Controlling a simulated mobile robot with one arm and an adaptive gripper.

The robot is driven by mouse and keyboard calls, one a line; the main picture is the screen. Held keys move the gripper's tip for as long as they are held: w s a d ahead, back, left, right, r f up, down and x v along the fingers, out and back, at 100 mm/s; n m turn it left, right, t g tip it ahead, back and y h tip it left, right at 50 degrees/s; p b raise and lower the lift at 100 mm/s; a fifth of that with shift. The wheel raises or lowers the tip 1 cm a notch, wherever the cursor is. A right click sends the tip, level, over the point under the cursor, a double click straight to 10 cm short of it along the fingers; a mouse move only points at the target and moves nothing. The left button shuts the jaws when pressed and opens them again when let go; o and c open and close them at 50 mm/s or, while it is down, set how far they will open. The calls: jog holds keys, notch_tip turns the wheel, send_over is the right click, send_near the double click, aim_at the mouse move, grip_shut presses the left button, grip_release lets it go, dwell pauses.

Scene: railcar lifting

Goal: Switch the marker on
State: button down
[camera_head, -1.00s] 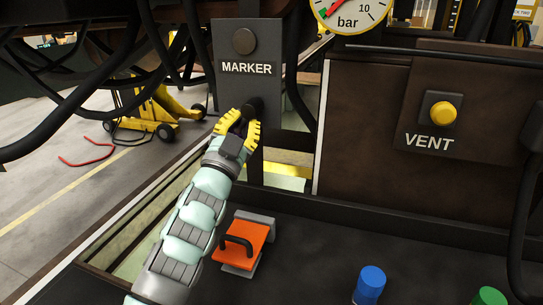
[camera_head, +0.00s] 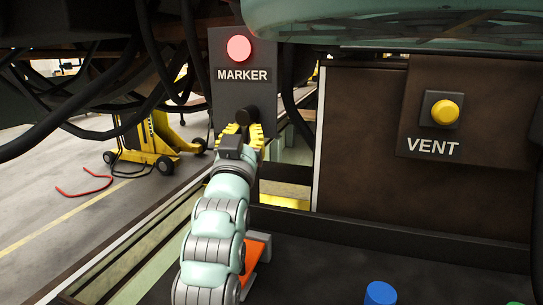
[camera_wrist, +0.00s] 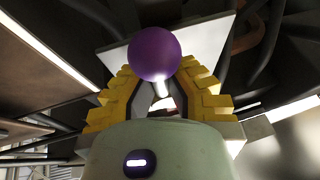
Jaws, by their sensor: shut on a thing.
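The marker panel (camera_head: 229,105) is a dark grey upright box lettered MARKER. Its round lamp (camera_head: 239,48) near the top glows red. My gripper (camera_head: 243,133), with yellow ridged fingers, is shut on the switch at the knob, from below and in front. In the wrist view the ball-shaped knob (camera_wrist: 154,54) looks purple and sits between and above the fingertips of my gripper (camera_wrist: 160,88). The fingers hide part of the switch's stem.
A yellow VENT button (camera_head: 445,113) is on a brown panel at the right. An orange block (camera_head: 256,254) lies partly behind my arm. A blue cylinder (camera_head: 380,293) stands at the bottom. A yellow wheeled jack (camera_head: 150,140) stands on the floor at left, and black hoses hang above.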

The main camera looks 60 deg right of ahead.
jog(key=shift+s+r, duration=0.1)
jog(key=shift+r, duration=0.1)
jog(key=c, duration=1)
grip_release()
jog(key=shift+f, duration=0.15)
jog(key=v, duration=0.7)
jog(key=shift+a, duration=0.2)
